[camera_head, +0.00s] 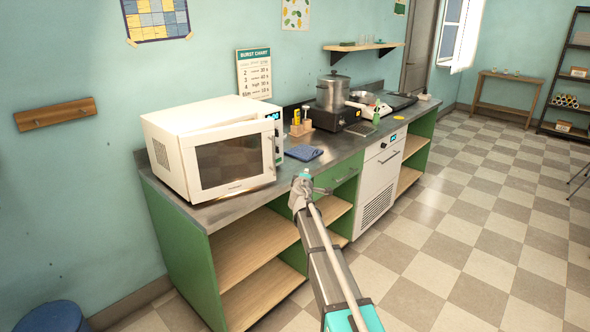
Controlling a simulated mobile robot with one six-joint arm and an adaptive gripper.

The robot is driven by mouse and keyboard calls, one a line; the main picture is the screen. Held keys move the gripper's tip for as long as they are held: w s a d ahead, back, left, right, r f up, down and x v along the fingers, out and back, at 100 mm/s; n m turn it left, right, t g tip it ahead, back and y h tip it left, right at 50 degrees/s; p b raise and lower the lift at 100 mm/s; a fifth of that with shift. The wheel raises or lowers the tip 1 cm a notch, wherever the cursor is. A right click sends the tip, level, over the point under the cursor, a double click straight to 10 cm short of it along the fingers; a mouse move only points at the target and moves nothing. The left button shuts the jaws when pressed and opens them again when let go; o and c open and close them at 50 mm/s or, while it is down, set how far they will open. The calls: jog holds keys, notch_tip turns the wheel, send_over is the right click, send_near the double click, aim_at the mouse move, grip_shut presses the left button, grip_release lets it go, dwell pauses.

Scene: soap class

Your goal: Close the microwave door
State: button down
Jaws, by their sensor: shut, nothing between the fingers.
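The white microwave (163,152) stands at the left end of the metal counter. Its door (225,163) has a dark window and a handle along its right edge. The door looks slightly ajar, with a narrow wedge along its top edge; its left edge stays close to the body. The control panel with a lit display shows just right of the door. My gripper (322,190) is shut and empty, in front of the counter edge, to the right of the microwave and apart from the door. Its fingers look small, and their exact distance from the counter is unclear.
A blue folded cloth (304,152) lies on the counter right of the microwave. Open floor (440,240) lies to the right.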

jog(key=s+d+f+m+g+h, duration=0.1)
jog(key=s+d+f+m+g, duration=0.35)
jog(key=s, duration=0.55)
jog(key=s+d+f+m+g+h, duration=0.2)
jog(key=s+d+f+m+g, duration=0.3)
jog(key=s, duration=0.6)
jog(key=s+a+f+m+g+y, duration=0.1)
jog(key=s+a+f+g+y, duration=0.1)
jog(key=s, duration=0.6)
jog(key=s+a+f+m+g+y, duration=0.1)
jog(key=s+f+g+y, duration=0.1)
jog(key=s, duration=0.6)
jog(key=s+a+f+m+g+y, duration=0.2)
jog(key=s+f+g+y, duration=0.1)
jog(key=s, duration=0.5)
jog(key=shift+s+a+f, duration=0.2)
jog(key=shift+a+f, duration=0.1)
jog(key=shift+f, duration=0.2)
jog(key=shift+s+g, duration=0.1)
jog(key=shift+g, duration=0.15)
